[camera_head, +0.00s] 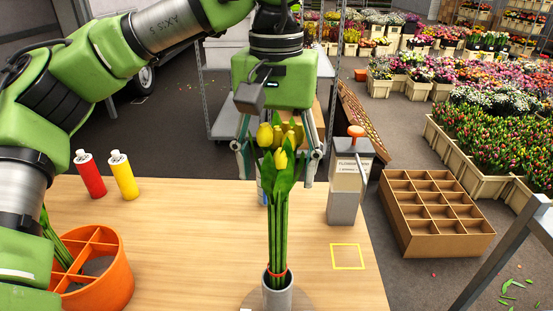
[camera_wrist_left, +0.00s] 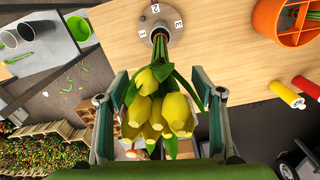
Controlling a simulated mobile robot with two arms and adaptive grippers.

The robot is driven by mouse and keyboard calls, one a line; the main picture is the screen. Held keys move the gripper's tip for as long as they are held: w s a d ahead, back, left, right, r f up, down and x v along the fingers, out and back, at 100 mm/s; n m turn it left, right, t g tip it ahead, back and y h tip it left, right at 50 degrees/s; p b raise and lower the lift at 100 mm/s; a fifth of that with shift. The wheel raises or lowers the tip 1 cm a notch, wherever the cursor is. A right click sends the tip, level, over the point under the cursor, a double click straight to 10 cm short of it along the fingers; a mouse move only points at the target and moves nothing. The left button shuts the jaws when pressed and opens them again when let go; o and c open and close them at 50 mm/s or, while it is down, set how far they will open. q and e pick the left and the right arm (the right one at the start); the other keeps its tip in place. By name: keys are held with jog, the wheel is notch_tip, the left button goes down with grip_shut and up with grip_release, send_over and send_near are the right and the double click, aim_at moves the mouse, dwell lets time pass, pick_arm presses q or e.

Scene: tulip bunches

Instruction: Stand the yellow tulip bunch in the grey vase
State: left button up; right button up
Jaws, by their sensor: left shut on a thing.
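The yellow tulip bunch (camera_head: 280,205) stands nearly upright, heads up, with a red band low on its green stems. Its lower stems go inside the rim of the grey vase (camera_head: 277,298) at the table's front; their ends are hidden. In the left wrist view the bunch (camera_wrist_left: 158,108) shows its yellow heads close up, with the vase (camera_wrist_left: 160,36) beyond them. My left gripper (camera_head: 277,178) comes from above, its fingers on either side of the bunch near the heads and leaves, shut on it. The finger contact is partly hidden by leaves. My right gripper is not in view.
The vase stands on a round grey disc (camera_wrist_left: 172,12) with number labels. An orange divided container (camera_head: 118,285) is at left, red (camera_head: 91,178) and yellow (camera_head: 124,178) bottles behind it. A grey dispenser (camera_head: 345,200) stands right of the bunch. A yellow square outline (camera_head: 347,257) marks clear tabletop.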

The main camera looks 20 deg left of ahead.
aim_at(276, 226)
pick_arm(q)
notch_tip(276, 226, down, 8)
jog(key=b, duration=0.5)
jog(key=shift+f+b, duration=1.6)
jog(key=shift+f, duration=0.65)
jog(key=shift+f+b, duration=0.5)
jog(key=o, duration=1.4)
jog(key=shift+r, duration=0.1)
jog(key=shift+o, duration=0.2)
jog(key=o, duration=0.5)
jog(key=shift+o, duration=0.2)
